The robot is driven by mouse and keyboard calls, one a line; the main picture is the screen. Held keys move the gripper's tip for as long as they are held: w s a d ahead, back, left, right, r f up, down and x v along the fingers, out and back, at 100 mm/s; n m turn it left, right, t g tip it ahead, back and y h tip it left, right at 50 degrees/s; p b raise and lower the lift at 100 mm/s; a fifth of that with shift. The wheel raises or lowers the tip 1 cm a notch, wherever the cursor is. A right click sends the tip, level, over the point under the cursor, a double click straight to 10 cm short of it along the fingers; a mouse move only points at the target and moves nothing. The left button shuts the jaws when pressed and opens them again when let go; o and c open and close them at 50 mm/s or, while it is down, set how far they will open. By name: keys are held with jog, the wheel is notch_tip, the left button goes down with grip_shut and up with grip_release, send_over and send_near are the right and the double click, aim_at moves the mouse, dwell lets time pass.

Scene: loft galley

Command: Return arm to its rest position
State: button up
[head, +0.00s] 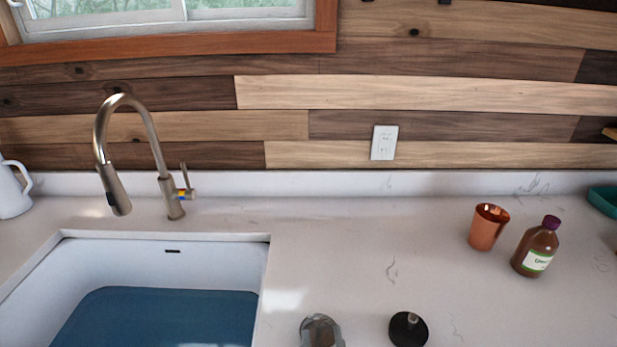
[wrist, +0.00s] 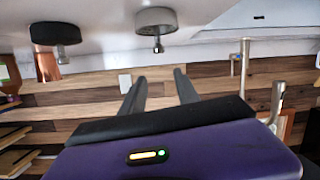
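My gripper (wrist: 159,76) shows in the wrist view, with its two dark fingers apart and nothing between them. Behind the fingers is a purple body with a small lit indicator. The fingers point toward the wooden plank wall (wrist: 80,95). This view is upside down, with the pale counter (wrist: 215,18) along the top. The gripper and arm do not show in the head view, so their distance from the counter is hard to tell.
A black round-based object (head: 408,329) and a grey one (head: 321,331) stand at the counter's near edge. A copper cup (head: 487,228) and brown bottle (head: 537,247) stand right. The sink (head: 165,262) and faucet (head: 172,195) are left. The middle counter is clear.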

jog(key=s+y, duration=0.1)
jog(key=s+f+n, duration=0.1)
jog(key=s, duration=0.1)
jog(key=s+d+n+y, duration=0.1)
jog(key=shift+s+f+y, duration=0.3)
jog(key=shift+s+f, duration=0.05)
jog(key=shift+s, duration=0.05)
jog(key=s+d+m+h, duration=0.1)
jog(key=s+d+m, duration=0.1)
jog(key=s+d, duration=0.6)
jog(key=s+d+m+h, duration=0.2)
jog(key=s+d, duration=0.6)
jog(key=s, duration=0.8)
jog(key=shift+d, duration=0.25)
